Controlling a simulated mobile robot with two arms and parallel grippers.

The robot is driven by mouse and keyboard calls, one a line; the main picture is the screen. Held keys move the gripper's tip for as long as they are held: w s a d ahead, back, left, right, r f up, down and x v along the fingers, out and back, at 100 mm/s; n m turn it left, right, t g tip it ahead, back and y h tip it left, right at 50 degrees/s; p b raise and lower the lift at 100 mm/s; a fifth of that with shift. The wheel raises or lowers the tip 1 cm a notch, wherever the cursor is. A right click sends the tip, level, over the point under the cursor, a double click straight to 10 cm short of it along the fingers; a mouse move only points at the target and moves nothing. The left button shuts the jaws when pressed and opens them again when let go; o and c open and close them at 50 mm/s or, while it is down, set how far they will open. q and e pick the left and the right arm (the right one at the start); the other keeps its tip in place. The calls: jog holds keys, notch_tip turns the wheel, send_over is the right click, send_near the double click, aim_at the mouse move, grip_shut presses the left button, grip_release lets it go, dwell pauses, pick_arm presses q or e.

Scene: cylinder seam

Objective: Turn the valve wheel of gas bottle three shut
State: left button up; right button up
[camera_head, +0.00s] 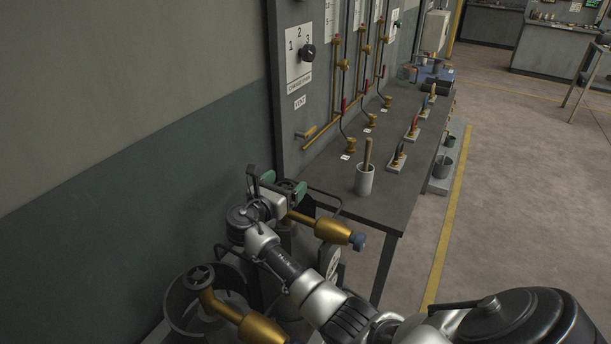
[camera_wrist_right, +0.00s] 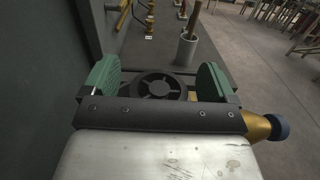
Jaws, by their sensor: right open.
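My right gripper (camera_head: 283,186) is open, with green-padded fingers, above a brass valve (camera_head: 318,227) with a blue-grey outlet cap (camera_head: 358,241). In the right wrist view, a dark spoked valve wheel (camera_wrist_right: 158,86) lies between the two open fingers (camera_wrist_right: 159,80), with a gap on each side. The brass valve body (camera_wrist_right: 259,128) shows at the right there. My arm hides most of the bottle under it. Nearer me, a second bottle has a dark wheel (camera_head: 200,276) and brass valve (camera_head: 245,326). I cannot read a bottle number. My left gripper is not in view.
A grey bench (camera_head: 380,205) stands just beyond, holding a pot with a wooden-handled tool (camera_head: 365,181). A panel (camera_head: 292,100) with a selector knob (camera_head: 307,53) and brass pipes rises behind. The wall (camera_head: 110,200) is close on the left. Floor on the right is clear.

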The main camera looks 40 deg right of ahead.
aim_at(286, 187)
notch_tip(286, 187, up, 3)
jog(key=shift+s+d+r+b, duration=0.1)
jog(key=shift+r+b, duration=0.05)
jog(key=shift+b, duration=0.15)
jog(key=s+d+r, duration=0.5)
jog(key=s+r, duration=0.1)
jog(key=s, duration=0.4)
jog(key=shift+d+r+b, duration=0.15)
jog(key=shift+r+b, duration=0.2)
jog(key=shift+s, duration=0.1)
